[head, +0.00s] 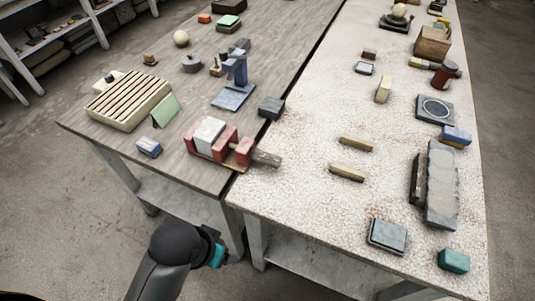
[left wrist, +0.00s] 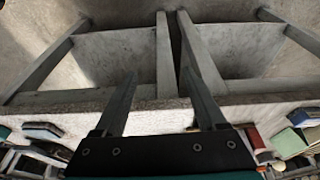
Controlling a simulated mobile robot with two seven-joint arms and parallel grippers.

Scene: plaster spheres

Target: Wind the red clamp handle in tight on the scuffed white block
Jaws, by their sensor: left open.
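The red clamp (head: 243,152) stands near the front edge of the grey wooden table, with the scuffed white block (head: 209,132) between its red parts. A greyish-brown handle (head: 267,159) sticks out from its right end, toward the gap between the tables. Whether the jaw touches the block I cannot tell. My left gripper (left wrist: 158,75) is open and empty in the left wrist view, its two fingers spread. In the head view its arm is in front of and below the table edge, apart from the clamp; the fingers are hidden there. My right gripper is not seen.
A speckled white table (head: 300,190) adjoins on the right, with two wooden bars (head: 347,172) and a grey slab (head: 442,185). The speckled table's front left is clear.

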